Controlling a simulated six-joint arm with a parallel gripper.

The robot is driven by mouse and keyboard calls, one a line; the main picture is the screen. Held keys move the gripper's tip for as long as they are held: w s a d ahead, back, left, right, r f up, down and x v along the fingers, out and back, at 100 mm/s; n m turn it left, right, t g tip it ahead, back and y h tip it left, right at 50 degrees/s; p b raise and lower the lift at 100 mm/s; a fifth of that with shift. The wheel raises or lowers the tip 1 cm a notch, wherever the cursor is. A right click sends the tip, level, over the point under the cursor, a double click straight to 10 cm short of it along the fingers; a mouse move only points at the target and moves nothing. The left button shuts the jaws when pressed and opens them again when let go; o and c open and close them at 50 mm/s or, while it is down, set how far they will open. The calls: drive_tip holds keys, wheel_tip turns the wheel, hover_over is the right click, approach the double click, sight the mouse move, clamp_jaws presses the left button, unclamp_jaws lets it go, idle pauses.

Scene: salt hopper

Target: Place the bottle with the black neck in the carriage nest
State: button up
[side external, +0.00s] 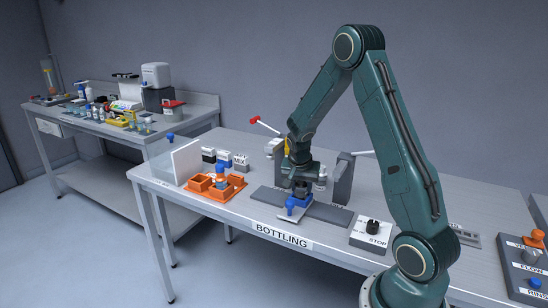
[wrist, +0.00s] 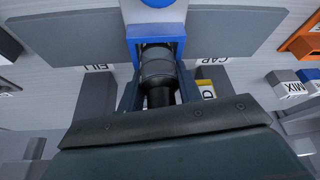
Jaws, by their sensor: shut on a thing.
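My gripper (side external: 301,184) is low over the bottling table and shut on a bottle. In the wrist view the bottle (wrist: 157,68) is grey and see-through, with a black neck (wrist: 159,95) pointing back toward my wrist, between the fingers of my gripper (wrist: 158,90). The blue carriage nest (wrist: 134,33) frames the far end of the bottle. In the side view the blue nest (side external: 294,204) is right below my gripper. The bottle is mostly hidden there, and I cannot tell whether its base rests fully in the nest.
Grey track plates (side external: 330,214) extend on both sides of the nest. An orange rack (side external: 199,183) with a blue-topped bottle (side external: 220,170) stands to the left. A grey upright station (side external: 343,180) is close right of my gripper. A STOP box (side external: 371,234) stands nearer the front edge.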

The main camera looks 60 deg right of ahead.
drive_tip(key=shift+f, duration=0.15)
drive_tip(key=o, duration=1)
drive_tip(key=shift+c, duration=0.2)
drive_tip(key=v, duration=1.2)
drive_tip(key=shift+a+r, duration=0.15)
drive_tip(key=shift+r, duration=0.05)
